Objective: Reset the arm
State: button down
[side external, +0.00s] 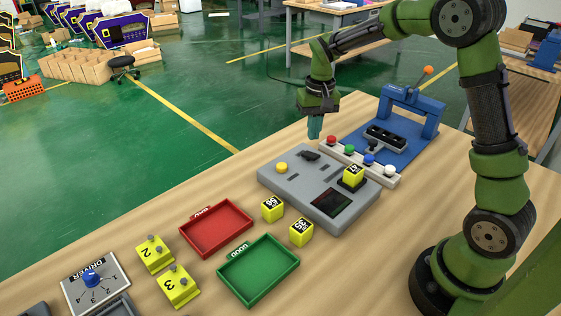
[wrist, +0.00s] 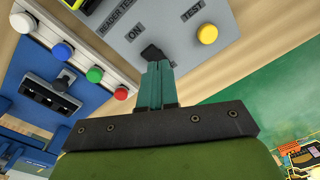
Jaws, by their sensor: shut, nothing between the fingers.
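My gripper (side external: 314,133) hangs fingers-down over the back edge of the grey test box (side external: 336,214), near the black switch (side external: 310,155). In the wrist view, its teal fingers (wrist: 155,72) are pressed together with nothing between them. Their tips appear close to the black switch (wrist: 152,53) beside the "ON" label; I cannot tell whether they touch it. My green arm reaches in from the right, bent at the elbow.
A strip of coloured buttons (side external: 357,160) and a blue press fixture (side external: 412,108) stand right of my gripper. A yellow cube (side external: 353,175) sits on the test box. Red (side external: 216,231) and green (side external: 258,271) trays, more yellow blocks and a driver panel (side external: 94,284) lie in front.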

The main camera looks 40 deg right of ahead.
jog(key=s+a+r+n+t, duration=0.1)
jog(key=s+a+r+t, duration=0.2)
jog(key=s, duration=0.7)
jog(key=s+a+r+t+y, duration=0.1)
jog(key=s+a+r+t, duration=0.2)
jog(key=s+a+r, duration=0.4)
jog(key=s+r, duration=0.2)
jog(key=s, duration=0.1)
jog(key=shift+s+n+t+y, duration=0.15)
jog(key=shift+n+t+y, duration=0.15)
jog(key=shift+n+t, duration=0.1)
